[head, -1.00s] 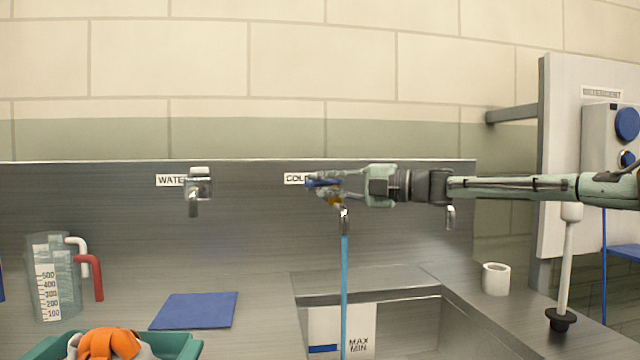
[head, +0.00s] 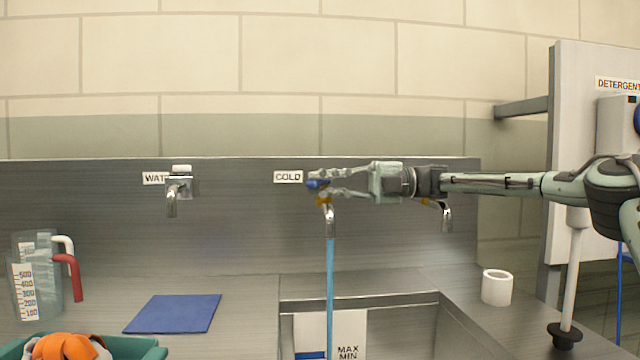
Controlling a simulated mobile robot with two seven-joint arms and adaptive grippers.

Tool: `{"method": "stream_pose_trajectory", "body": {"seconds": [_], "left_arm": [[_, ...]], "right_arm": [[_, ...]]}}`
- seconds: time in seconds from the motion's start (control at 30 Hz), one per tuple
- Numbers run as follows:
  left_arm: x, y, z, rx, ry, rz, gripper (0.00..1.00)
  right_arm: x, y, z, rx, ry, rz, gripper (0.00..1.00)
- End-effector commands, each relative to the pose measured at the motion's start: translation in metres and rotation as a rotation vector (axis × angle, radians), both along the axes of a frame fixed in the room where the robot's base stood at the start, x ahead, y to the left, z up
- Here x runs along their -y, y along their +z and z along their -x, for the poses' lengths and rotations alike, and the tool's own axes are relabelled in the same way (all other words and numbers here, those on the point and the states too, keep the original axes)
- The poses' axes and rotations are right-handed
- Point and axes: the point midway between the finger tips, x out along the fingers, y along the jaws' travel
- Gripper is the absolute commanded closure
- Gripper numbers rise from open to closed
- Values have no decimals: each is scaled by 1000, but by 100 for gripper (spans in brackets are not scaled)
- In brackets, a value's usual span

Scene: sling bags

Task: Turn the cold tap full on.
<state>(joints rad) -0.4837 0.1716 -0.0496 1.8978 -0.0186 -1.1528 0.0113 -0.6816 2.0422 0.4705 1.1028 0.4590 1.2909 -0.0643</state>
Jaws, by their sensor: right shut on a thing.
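The cold tap (head: 329,220) is on the steel splashback beside a label reading COLD (head: 288,177). A blue stream of water (head: 330,285) runs from its spout down into the sink (head: 410,325). The fingers hide part of the handle and the tap body. My left gripper is out of view.
Another tap (head: 176,190) with a cut-off label is at left; a third spout (head: 446,215) sits behind my right arm. A jug (head: 38,285), blue cloth (head: 172,313), green tub (head: 150,352), white roll (head: 497,287) and plunger (head: 565,335) stand around the sink. A MAX/MIN plate (head: 345,335) is inside.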

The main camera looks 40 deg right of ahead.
Motion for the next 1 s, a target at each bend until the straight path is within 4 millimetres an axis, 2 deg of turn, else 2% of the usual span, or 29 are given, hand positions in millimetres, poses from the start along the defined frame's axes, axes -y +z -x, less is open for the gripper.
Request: {"method": "stream_pose_trajectory", "body": {"seconds": [0.47, 0.5, 0.67, 1.0], "left_arm": [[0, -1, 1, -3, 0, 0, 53], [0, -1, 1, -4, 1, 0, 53], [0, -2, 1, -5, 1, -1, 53], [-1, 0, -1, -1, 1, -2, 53]], "right_arm": [[1, 0, 1, 0, 11, -1, 100], [1, 0, 1, 0, 10, -1, 86], [1, 0, 1, 0, 11, -1, 66], [0, 4, 1, 1, 12, 0, 66]]}}
